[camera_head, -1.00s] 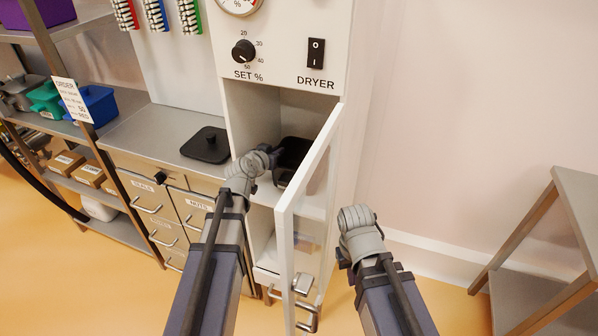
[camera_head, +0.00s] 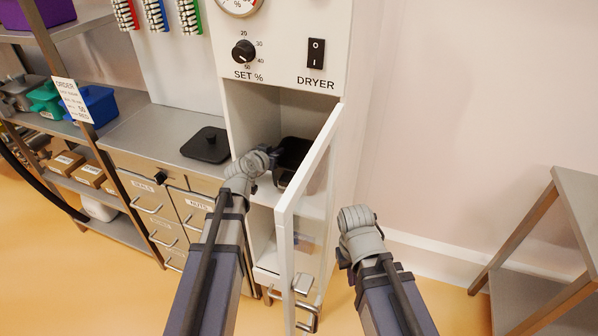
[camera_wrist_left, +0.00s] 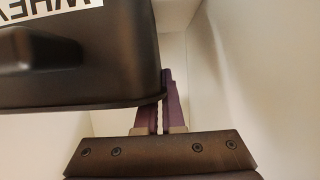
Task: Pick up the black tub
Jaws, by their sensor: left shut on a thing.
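The black tub (camera_head: 294,156) is inside the open dryer compartment, partly hidden by the door frame and my left wrist. In the left wrist view the tub (camera_wrist_left: 80,55) fills the upper left, with a white label reading in part "WHEY", upside down. My left gripper (camera_wrist_left: 162,98) is shut on the tub's edge at its right end; in the head view its fingers (camera_head: 274,154) are mostly hidden behind the wrist. My right gripper (camera_head: 358,222) is outside, right of the door, and its fingers are hidden.
The dryer's glazed door (camera_head: 308,180) stands open between my two arms. A black lid (camera_head: 206,145) lies on the steel counter (camera_head: 150,128) at the left. A steel table (camera_head: 575,210) stands at the right. Pale compartment walls are close beside the tub.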

